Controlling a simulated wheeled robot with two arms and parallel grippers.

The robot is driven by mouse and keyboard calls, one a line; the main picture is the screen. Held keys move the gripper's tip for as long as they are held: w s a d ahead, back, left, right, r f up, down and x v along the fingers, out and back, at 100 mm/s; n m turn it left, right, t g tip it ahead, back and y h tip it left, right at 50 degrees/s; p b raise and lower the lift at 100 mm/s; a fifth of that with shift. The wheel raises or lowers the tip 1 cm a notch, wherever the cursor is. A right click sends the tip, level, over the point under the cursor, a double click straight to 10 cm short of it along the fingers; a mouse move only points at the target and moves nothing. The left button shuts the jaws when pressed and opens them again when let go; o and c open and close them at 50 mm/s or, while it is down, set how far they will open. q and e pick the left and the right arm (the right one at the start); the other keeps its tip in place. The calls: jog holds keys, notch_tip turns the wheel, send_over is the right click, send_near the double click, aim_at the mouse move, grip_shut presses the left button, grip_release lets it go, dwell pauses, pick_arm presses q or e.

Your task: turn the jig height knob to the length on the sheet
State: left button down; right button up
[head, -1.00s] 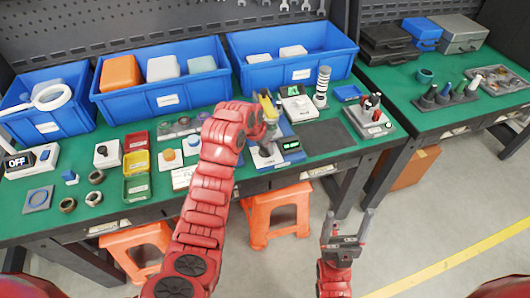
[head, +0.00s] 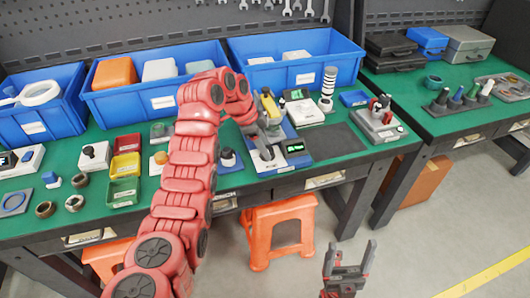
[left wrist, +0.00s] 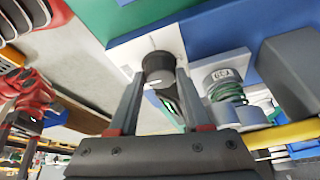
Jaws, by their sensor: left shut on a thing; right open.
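The jig, with a blue base and a small dark display with green digits (head: 295,147), stands near the bench's front edge in the head view. Its black round knob (left wrist: 158,66), with a white mark, sits on a white plate in the left wrist view. My left gripper (head: 262,145) is over the jig's front, and its fingers are shut on the knob in the left wrist view (left wrist: 160,88). My arm and fingers hide the knob in the head view. The digits are too small to read. My right gripper (head: 353,256) is open and empty, in front of the bench.
Blue bins (head: 160,95) line the back of the green bench. A black-and-white striped cylinder (head: 328,88) and a dark mat (head: 328,142) are right of the jig. Small red, yellow and green trays (head: 124,165) lie left. An orange stool (head: 280,232) stands below.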

pick_arm(q)
jog(key=shift+f+m+b, duration=0.1)
jog(key=shift+m+b, duration=0.45)
jog(key=shift+m, duration=0.05)
jog(key=shift+c, duration=1.8)
grip_release()
